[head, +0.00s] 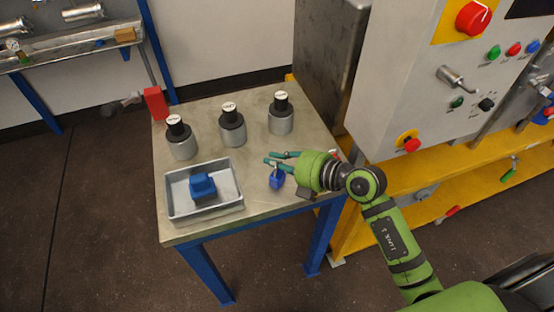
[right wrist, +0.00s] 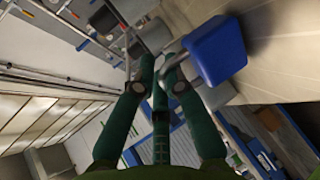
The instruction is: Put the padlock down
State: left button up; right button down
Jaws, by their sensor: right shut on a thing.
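A blue padlock (head: 276,180) hangs at the fingers of my right gripper (head: 271,159), over the right front part of the table. In the right wrist view the blue padlock body (right wrist: 217,50) is at the upper right, with its shackle at the fingertips of the gripper (right wrist: 163,68). The fingers are shut on it. I cannot tell whether the padlock touches the tabletop (head: 258,205). My left gripper is not in view.
A grey tray (head: 228,211) with a blue object (head: 203,187) inside stands at the table's front left. Three grey cylinders with black tops (head: 182,147) (head: 232,133) (head: 281,120) stand behind. A control panel (head: 400,90) rises on the right. Bare tabletop lies between tray and padlock.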

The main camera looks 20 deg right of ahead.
jog(key=shift+f, duration=0.1)
jog(key=c, duration=1.3)
grip_release()
jog(key=shift+d, duration=0.1)
jog(key=v, duration=1.2)
jog(key=shift+b, duration=0.4)
